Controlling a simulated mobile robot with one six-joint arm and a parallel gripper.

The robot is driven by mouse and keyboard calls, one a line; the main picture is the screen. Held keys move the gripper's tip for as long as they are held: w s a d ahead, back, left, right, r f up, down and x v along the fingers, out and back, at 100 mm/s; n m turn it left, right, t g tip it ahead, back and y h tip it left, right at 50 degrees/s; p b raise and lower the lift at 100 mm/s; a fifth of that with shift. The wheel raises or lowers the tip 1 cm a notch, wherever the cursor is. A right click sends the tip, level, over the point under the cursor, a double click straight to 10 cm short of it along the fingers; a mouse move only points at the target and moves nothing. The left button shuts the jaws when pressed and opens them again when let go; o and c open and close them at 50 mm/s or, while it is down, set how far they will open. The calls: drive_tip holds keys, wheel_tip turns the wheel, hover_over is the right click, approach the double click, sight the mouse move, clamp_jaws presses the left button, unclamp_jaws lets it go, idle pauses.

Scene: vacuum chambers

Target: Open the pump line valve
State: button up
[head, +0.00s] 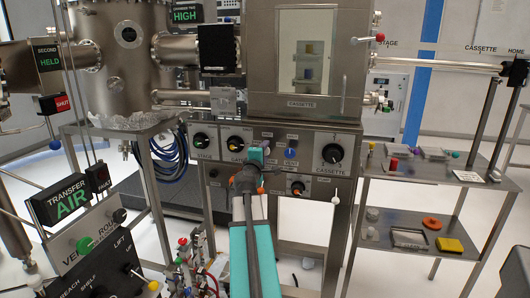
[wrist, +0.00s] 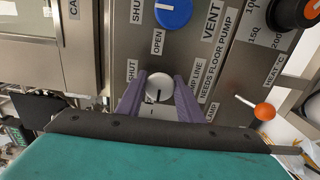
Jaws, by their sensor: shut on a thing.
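The pump line valve knob (wrist: 159,88) is small, round and pale grey, with a dark pointer mark toward the bottom of the wrist view. A "PUMP LINE" label stands to its right, and a "SHUT" label to its left. An "OPEN" label (wrist: 157,42) lies above it, below the blue knob. My gripper (wrist: 160,92) has its two purple fingers on either side of the knob, shut on it. In the head view my gripper (head: 250,168) is at the cassette chamber's control panel (head: 318,137), and it hides the knob there.
A blue vent knob (wrist: 172,12) sits close above the held knob. An orange-tipped lever (wrist: 264,111) sticks out to the right. In the head view, a steel shelf cart (head: 425,178) with small items stands right of the panel.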

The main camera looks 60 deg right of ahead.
drive_tip(key=shift+f, duration=0.1)
drive_tip(key=o, duration=1.1)
drive_tip(key=shift+c, duration=0.2)
drive_tip(key=shift+s+a, duration=0.1)
drive_tip(key=shift+a, duration=0.05)
drive_tip(key=b+v, duration=0.3)
drive_tip(key=v, duration=0.5)
drive_tip(key=shift+s+a+b, duration=0.1)
drive_tip(key=shift+a+b, duration=0.2)
drive_tip(key=shift+b, duration=0.75)
drive_tip(key=b+v, duration=0.2)
drive_tip(key=b, duration=0.6)
drive_tip(key=shift+a, duration=0.1)
drive_tip(key=shift+b+v, duration=1.15)
drive_tip(key=shift+v, duration=0.25)
